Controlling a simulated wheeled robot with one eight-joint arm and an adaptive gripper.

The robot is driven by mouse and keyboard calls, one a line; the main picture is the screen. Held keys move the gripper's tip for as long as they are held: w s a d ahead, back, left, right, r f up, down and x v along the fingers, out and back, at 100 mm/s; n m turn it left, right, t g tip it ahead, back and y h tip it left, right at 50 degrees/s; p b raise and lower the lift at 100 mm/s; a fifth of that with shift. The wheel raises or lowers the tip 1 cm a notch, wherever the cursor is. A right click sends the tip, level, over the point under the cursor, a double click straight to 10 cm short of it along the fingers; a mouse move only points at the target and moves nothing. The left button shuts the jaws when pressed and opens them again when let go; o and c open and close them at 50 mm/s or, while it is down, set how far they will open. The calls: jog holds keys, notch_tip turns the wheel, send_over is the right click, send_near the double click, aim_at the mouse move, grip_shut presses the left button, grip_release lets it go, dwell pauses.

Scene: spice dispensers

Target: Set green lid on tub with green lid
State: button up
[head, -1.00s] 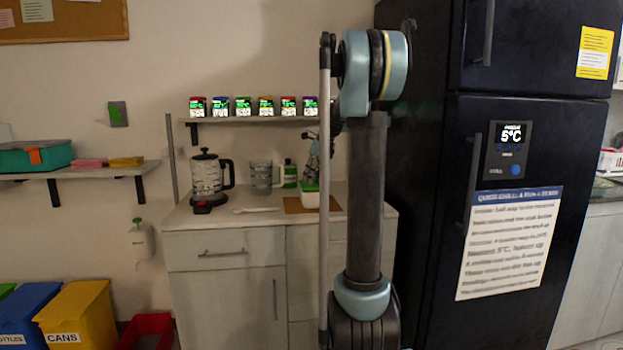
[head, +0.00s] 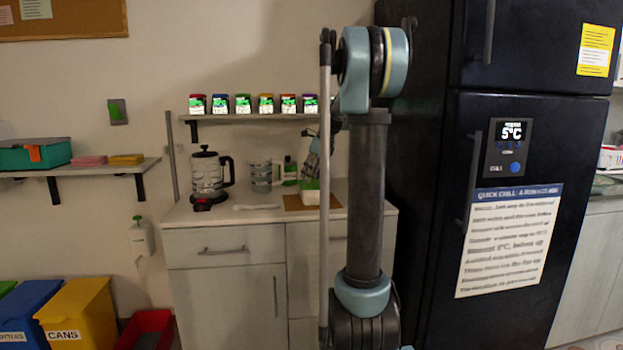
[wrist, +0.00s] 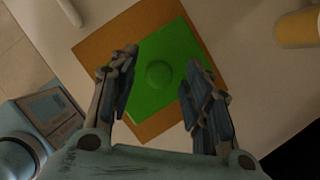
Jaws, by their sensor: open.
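The green lid (wrist: 168,46) is a flat square with a round knob in its middle, seen from above in the wrist view. In the head view the white tub (head: 311,198) stands on the counter with the green lid (head: 311,185) on its top. My gripper (wrist: 160,60) is open, with its fingers apart over the lid on either side of the knob. Finger contact with the lid cannot be told. In the head view my gripper (head: 309,170) is just above the tub, partly hidden behind my arm. The tub walls are hidden under the lid in the wrist view.
A brown board (head: 294,203) lies under the tub. A kettle (head: 207,175), a clear jar (head: 261,176) and a green-and-white bottle (head: 290,172) stand to the left. A shelf (head: 250,117) with several spice jars hangs above. The black fridge (head: 480,240) stands right.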

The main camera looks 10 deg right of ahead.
jog(key=v, duration=1.2)
jog(key=s+a+f+n+h, duration=0.1)
jog(key=s+f+n, duration=0.4)
jog(key=s, duration=0.3)
jog(key=s+a+f+n, duration=0.2)
jog(key=s+f+n, duration=0.25)
jog(key=s, duration=0.35)
jog(key=s+a+f+n+h, duration=0.1)
jog(key=s+f+n, duration=0.35)
jog(key=s, duration=0.35)
jog(key=s+f+n+g+h, duration=0.1)
jog(key=s+f+n, duration=1.2)
jog(key=s+f, duration=0.4)
jog(key=shift+d+f, duration=0.35)
jog(key=shift+f, duration=0.6)
